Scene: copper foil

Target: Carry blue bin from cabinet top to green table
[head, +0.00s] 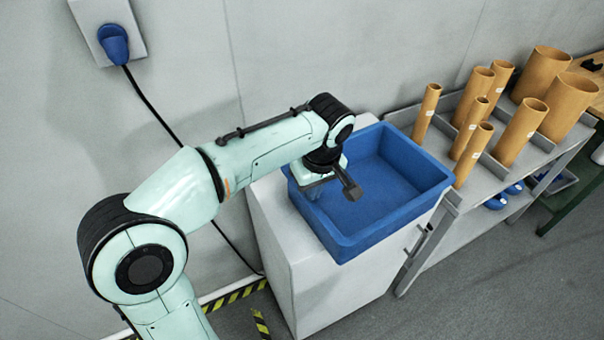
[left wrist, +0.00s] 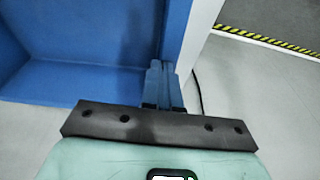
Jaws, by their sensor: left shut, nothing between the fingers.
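The blue bin (head: 405,208) stands upright on the white cabinet (head: 272,222); it looks empty. In the head view my left gripper (head: 314,191) is at the bin's left side, by the rim. In the left wrist view the two fingers of the left gripper (left wrist: 160,78) are together, with nothing between them. They overlap the blue bin's wall (left wrist: 176,35) in that view; whether they touch it I cannot tell. My right gripper is in neither view.
A grey shelf (head: 492,172) with several brown cardboard tubes (head: 520,133) stands right of the cabinet. A green-framed table (head: 567,192) shows partly at the far right. A wall plug (head: 113,45) and black cable are behind my arm. Grey floor (head: 510,275) is open in front.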

